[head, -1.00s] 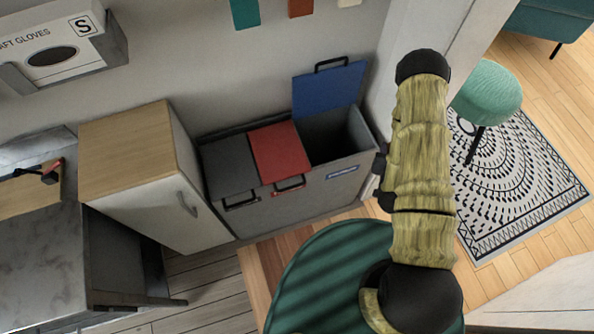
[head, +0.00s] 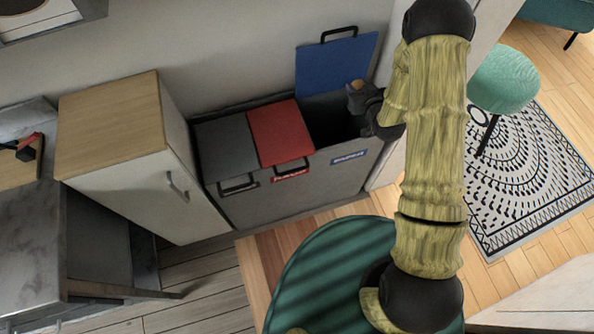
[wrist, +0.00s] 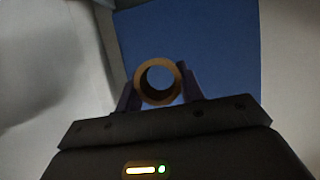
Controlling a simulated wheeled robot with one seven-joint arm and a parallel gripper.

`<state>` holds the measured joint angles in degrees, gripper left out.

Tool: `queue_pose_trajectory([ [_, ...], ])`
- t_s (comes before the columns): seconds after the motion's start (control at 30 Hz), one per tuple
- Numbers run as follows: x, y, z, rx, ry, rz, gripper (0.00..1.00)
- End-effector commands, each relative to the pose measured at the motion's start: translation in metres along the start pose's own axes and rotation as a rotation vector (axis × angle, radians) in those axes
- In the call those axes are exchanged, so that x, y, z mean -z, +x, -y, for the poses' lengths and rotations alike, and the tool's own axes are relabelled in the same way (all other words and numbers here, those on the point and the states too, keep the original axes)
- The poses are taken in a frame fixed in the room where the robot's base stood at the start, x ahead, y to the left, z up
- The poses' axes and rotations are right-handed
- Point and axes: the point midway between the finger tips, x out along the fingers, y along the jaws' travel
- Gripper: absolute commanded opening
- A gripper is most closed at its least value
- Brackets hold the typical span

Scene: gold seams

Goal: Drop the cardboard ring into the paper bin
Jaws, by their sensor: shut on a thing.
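The cardboard ring (wrist: 158,82) is a small brown ring held between the fingers of my gripper (wrist: 160,96) in the wrist view. In the head view the ring (head: 356,86) shows as a tan bit at the tip of my gripper (head: 362,98). My gripper is shut on it, over the upper right part of the open compartment. The paper bin (head: 326,121) is the right compartment of a grey three-part bin unit. Its blue lid (head: 334,65) stands raised against the wall, and its inside is dark. The lid also fills the background of the wrist view (wrist: 215,45).
The grey lid (head: 226,150) and red lid (head: 280,133) to the left are shut. A white cabinet with a wooden top (head: 110,120) stands left of the bins. A green stool (head: 503,80) stands on a patterned rug (head: 540,165) at right.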

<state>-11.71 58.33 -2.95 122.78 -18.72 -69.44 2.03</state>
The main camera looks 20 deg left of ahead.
Motion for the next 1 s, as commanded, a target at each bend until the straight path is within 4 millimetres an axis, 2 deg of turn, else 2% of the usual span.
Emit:
queue_pose_trajectory([
  [0.03,0.002,0.011,0.006,0.033,-0.015,-0.007,0.17],
  [0.13,0.013,0.018,0.014,0.081,-0.034,-0.002,0.17],
  [0.53,0.018,0.019,0.017,0.097,-0.038,0.003,0.17],
  [0.77,0.004,0.025,0.018,0.097,-0.037,0.002,0.17],
  [1.0,-0.023,0.036,0.018,0.097,-0.037,0.003,0.17],
])
